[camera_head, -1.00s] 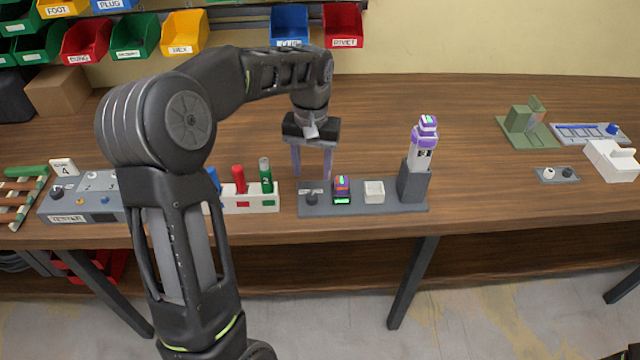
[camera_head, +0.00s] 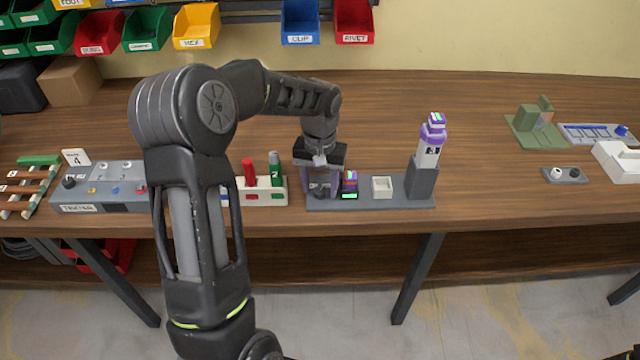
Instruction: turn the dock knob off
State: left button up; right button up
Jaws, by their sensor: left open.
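The dock (camera_head: 365,204) is a low grey base near the table's front edge. Its dark knob (camera_head: 319,188) is at the left end, partly hidden by my gripper. Beside the knob stands a small purple-and-black block with a green lit strip (camera_head: 349,186), then a white square socket (camera_head: 382,186). My left gripper (camera_head: 320,191) points down over the knob, its purple-grey fingers open on either side of it. I cannot tell whether they touch it.
A grey tower with a white-and-purple device (camera_head: 429,150) stands at the dock's right end. A white rack with red and green cylinders (camera_head: 262,197) is just left of the dock. The grey tester box (camera_head: 100,192) is further left. The table behind the dock is clear.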

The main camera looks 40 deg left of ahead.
pick_arm(q)
jog(key=shift+c, duration=0.2)
grip_shut()
dwell(0.4)
